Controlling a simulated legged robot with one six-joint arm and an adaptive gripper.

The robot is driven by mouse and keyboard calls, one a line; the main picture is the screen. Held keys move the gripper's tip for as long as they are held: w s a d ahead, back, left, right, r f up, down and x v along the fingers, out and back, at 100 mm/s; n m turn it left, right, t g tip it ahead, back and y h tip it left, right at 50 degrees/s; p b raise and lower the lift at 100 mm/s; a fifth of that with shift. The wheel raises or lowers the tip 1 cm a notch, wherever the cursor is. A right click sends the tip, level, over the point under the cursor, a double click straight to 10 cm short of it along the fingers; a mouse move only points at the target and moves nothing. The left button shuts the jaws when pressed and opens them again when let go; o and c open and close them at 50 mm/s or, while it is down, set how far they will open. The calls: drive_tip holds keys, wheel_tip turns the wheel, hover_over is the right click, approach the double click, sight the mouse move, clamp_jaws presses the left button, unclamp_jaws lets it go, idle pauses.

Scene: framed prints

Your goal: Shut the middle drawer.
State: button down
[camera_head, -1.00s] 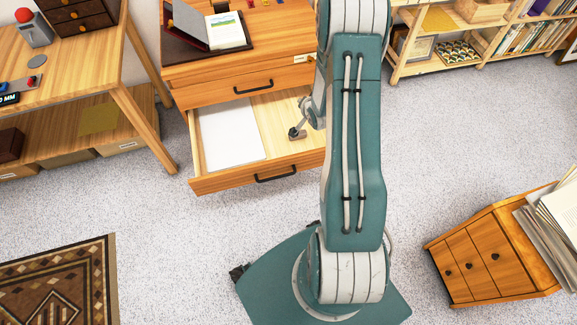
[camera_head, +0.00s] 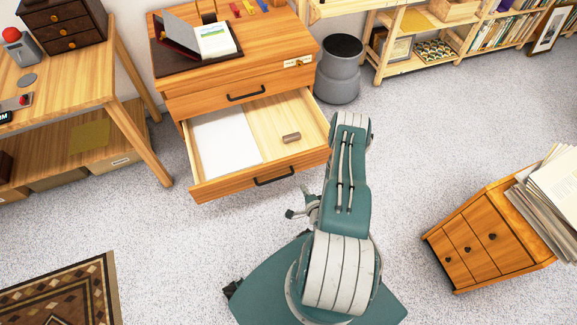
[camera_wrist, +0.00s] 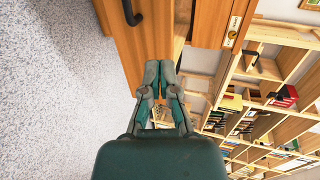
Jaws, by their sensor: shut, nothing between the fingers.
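The middle drawer (camera_head: 232,185) of the wooden cabinet stands pulled open, with a dark bar handle (camera_head: 274,177) on its front. A white sheet (camera_head: 226,143) and a small brown block (camera_head: 291,138) lie inside it. My gripper (camera_head: 290,214) is outside, in front of and below the drawer's front near its right part, shut and empty. In the wrist view, my gripper (camera_wrist: 160,66) has its fingertips together, close to a wooden drawer front (camera_wrist: 152,32) with a dark handle (camera_wrist: 132,12). I cannot tell whether they touch it.
The cabinet top (camera_head: 270,45) carries an open binder and small coloured items. A grey bin (camera_head: 339,70) stands right of the cabinet. A wooden desk (camera_head: 70,80) stands left. A small chest (camera_head: 480,248) with papers on top stands at right. Carpet between is clear.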

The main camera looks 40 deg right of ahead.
sight(289, 160)
drive_tip(key=x, duration=0.8)
drive_tip(key=r+x, duration=0.1)
drive_tip(key=x, duration=0.4)
drive_tip(key=shift+w+d+f, duration=0.1)
drive_tip(key=shift+w, duration=0.1)
drive_tip(key=shift+w+d, duration=0.25)
drive_tip(key=shift+w, duration=0.1)
drive_tip(key=shift+w, duration=0.15)
